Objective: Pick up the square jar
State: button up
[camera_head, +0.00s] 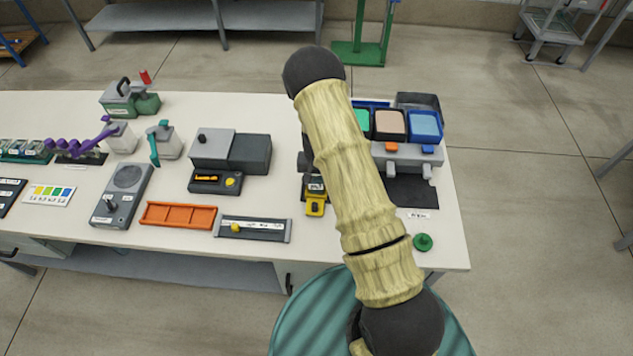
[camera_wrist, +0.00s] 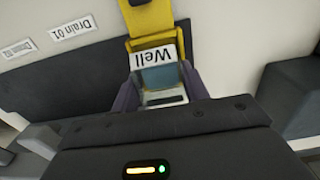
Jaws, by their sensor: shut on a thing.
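The square jar (camera_wrist: 159,78) shows in the wrist view between my two dark purple fingers. It looks clear or bluish, with a white label reading "Well" upside down. My gripper (camera_wrist: 160,88) is shut on it. A yellow part (camera_wrist: 152,22) adjoins the label side of the jar; whether it is a holder or part of the jar I cannot tell. In the head view the yellow part (camera_head: 315,207) shows at the table's front right, just left of my arm. My arm hides most of my gripper there.
A dark mat with "Drain 01" (camera_wrist: 72,33) lies beside the jar. On the white table (camera_head: 270,105) stand an orange tray (camera_head: 178,215), a grey slide unit (camera_head: 253,228), a grey box (camera_head: 212,147) and colored bins (camera_head: 390,123). A green knob (camera_head: 423,242) is near the right front edge.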

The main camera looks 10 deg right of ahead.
jog(key=shift+r, duration=0.15)
notch_tip(320, 180, up, 10)
jog(key=b, duration=0.2)
dwell(0.7)
notch_tip(320, 180, up, 3)
jog(key=shift+f+p, duration=0.2)
jog(key=shift+p, duration=0.75)
